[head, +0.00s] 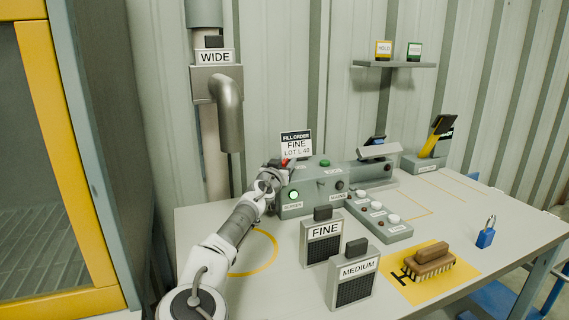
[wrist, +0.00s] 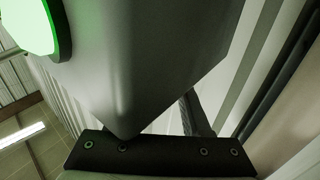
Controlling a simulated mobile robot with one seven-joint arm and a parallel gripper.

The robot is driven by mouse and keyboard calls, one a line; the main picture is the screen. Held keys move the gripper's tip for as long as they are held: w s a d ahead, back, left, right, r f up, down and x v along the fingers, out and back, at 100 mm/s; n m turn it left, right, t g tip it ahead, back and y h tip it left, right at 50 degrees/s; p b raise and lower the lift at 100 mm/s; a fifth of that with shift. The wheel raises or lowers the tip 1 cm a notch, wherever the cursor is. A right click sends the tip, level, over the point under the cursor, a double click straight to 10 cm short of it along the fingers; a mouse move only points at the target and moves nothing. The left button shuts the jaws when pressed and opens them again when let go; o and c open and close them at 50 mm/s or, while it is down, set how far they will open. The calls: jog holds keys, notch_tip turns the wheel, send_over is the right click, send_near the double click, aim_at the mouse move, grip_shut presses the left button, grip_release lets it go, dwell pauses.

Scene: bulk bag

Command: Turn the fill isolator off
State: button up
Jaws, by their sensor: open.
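The grey control box (head: 312,202) stands at the back of the bench, with a lit green lamp (head: 293,195), a green button (head: 325,163) and dark knobs on it. A small red part (head: 285,161) shows at its left end, partly behind my gripper (head: 279,170); I cannot tell if it is the fill isolator. My gripper is open, close against the box's left end. In the wrist view, the grey casing (wrist: 150,50) fills the middle and the green lamp (wrist: 28,25) glows at top left. No isolator handle shows clearly there.
A fill order sign (head: 296,145) stands behind the box. The FINE screen (head: 321,245) and MEDIUM screen (head: 353,280) stand in front. A button panel (head: 380,217), brush (head: 433,262) and blue padlock (head: 486,235) lie to the right. A pipe (head: 229,115) hangs at left.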

grip_shut()
